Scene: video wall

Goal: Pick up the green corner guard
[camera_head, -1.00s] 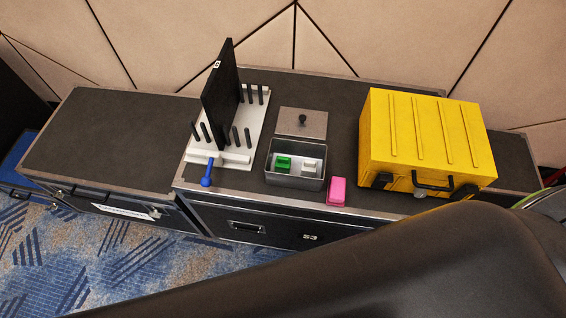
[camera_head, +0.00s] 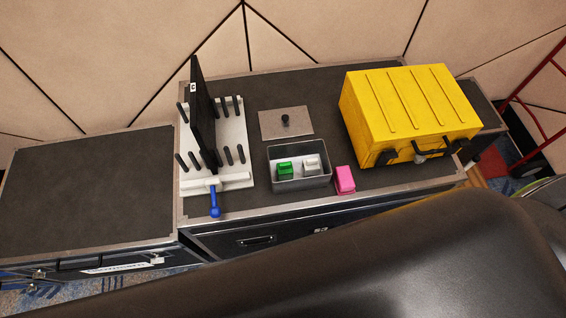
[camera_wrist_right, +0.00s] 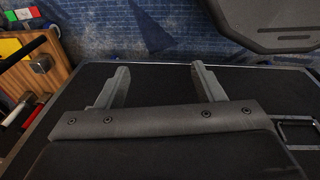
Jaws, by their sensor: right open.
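The green corner guard (camera_head: 286,170) lies in the left part of an open grey metal box (camera_head: 299,184) on the dark case top in the head view. A white corner guard (camera_head: 311,166) lies beside it in the same box. My right gripper (camera_wrist_right: 158,75) is open and empty in the right wrist view, away from the green guard. My right arm crosses the lower right of the head view. My left gripper is not in view.
A pink block (camera_head: 345,180) lies right of the box. A yellow case (camera_head: 408,112) stands further right. A white peg rack (camera_head: 240,160) with a black panel (camera_head: 202,115) and a blue-handled tool (camera_head: 215,204) stands left. The left case top (camera_head: 85,190) is clear.

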